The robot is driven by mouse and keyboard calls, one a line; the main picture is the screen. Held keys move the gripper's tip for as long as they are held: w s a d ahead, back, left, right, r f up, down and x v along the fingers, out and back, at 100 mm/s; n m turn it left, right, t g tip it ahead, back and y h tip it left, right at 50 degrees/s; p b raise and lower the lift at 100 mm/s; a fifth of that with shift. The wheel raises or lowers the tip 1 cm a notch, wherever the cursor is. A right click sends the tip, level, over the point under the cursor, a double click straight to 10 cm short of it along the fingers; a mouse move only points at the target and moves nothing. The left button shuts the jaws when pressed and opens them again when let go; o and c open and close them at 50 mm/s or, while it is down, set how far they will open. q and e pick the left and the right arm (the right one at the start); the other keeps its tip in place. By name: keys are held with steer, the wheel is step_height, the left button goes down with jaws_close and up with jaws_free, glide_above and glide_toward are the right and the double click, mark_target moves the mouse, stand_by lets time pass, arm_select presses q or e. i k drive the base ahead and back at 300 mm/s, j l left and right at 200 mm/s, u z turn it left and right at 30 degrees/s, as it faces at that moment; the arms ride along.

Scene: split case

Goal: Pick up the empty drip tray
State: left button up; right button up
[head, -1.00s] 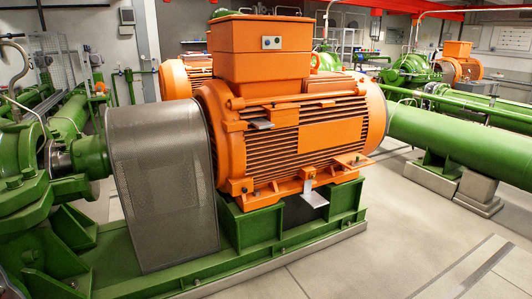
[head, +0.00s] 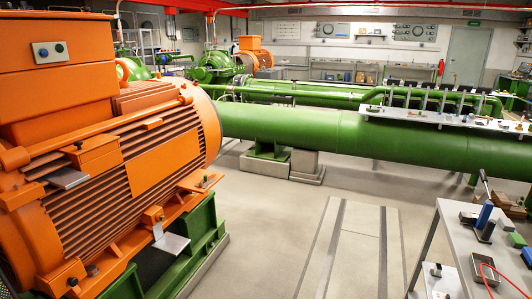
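I cannot make out a drip tray for certain in the head view. Neither of my grippers shows.
A large orange motor (head: 150,165) on a green base (head: 205,232) fills the left. A thick green pipe (head: 330,135) crosses behind. A grey table (head: 450,225) with tools and a blue-handled item (head: 485,218) stands at right. The floor (head: 285,235) between is open.

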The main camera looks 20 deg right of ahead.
mark_target(492, 278)
steer(key=i+l+z, duration=0.2)
steer(key=i+z, duration=0.25)
steer(key=i+l+z, duration=0.15)
steer(key=i+z, duration=0.6)
steer(key=z, duration=0.15)
steer(key=i+l+z, duration=0.55)
steer(key=i+z, duration=0.2)
steer(key=i, duration=0.1)
